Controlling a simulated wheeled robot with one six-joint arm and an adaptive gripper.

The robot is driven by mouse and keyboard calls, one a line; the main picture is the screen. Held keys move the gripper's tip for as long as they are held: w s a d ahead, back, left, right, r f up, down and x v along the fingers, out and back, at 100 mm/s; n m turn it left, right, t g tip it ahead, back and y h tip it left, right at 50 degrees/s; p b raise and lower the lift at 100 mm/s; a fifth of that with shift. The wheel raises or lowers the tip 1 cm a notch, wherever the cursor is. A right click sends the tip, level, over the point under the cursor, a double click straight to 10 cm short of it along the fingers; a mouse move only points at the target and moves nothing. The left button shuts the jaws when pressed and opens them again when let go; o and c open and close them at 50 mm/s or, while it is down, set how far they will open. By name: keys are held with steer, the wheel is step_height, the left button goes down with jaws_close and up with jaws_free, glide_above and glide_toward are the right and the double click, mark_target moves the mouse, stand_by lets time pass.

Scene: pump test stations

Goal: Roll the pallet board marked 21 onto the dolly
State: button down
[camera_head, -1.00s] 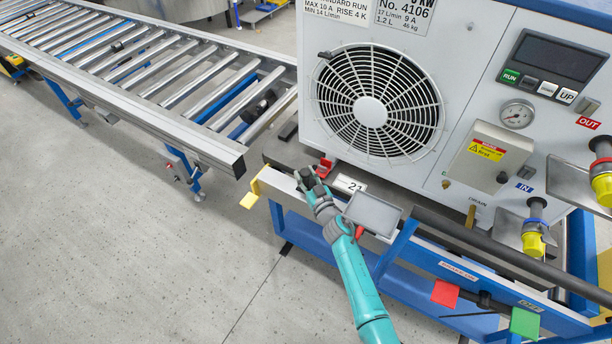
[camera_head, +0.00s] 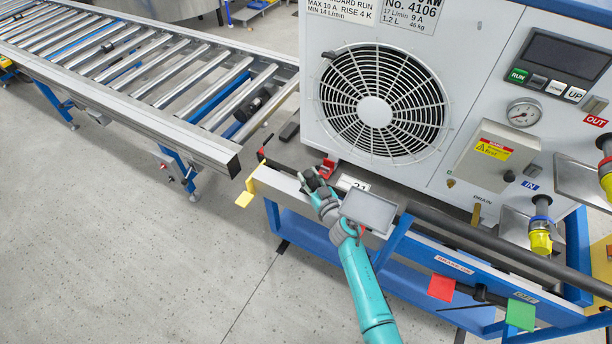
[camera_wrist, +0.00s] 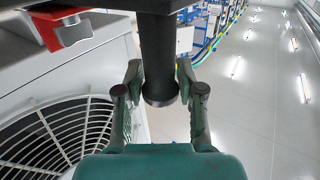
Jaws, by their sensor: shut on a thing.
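The pallet board (camera_head: 292,151) is dark grey and lies under the large white pump unit (camera_head: 318,112) on a blue-framed stand. Its white label (camera_head: 352,183) reads 21 and is partly hidden by my arm. My gripper (camera_head: 313,181) is at the board's front edge, left of the label. In the wrist view, its fingers are shut around a dark round post (camera_wrist: 158,45), which hangs from a dark edge at the top. A roller bed (camera_head: 222,152) on blue legs stands at the left, its near end close to the stand. I cannot tell whether it is the dolly.
A yellow tab (camera_head: 244,198) sticks out at the stand's left corner. Red (camera_head: 441,287) and green (camera_head: 521,314) tabs are on its front rail. Yellow-ended hose couplings (camera_head: 540,241) hang at the right. The floor at the lower left is clear.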

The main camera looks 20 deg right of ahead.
steer(key=shift+s+d, duration=1.35)
steer(key=shift+d, duration=0.15)
steer(key=c, duration=0.6)
jaws_free()
steer(key=shift+c, duration=0.2)
steer(key=shift+a, duration=0.1)
step_height(320, 180, up, 10)
steer(key=shift+s+f, duration=0.1)
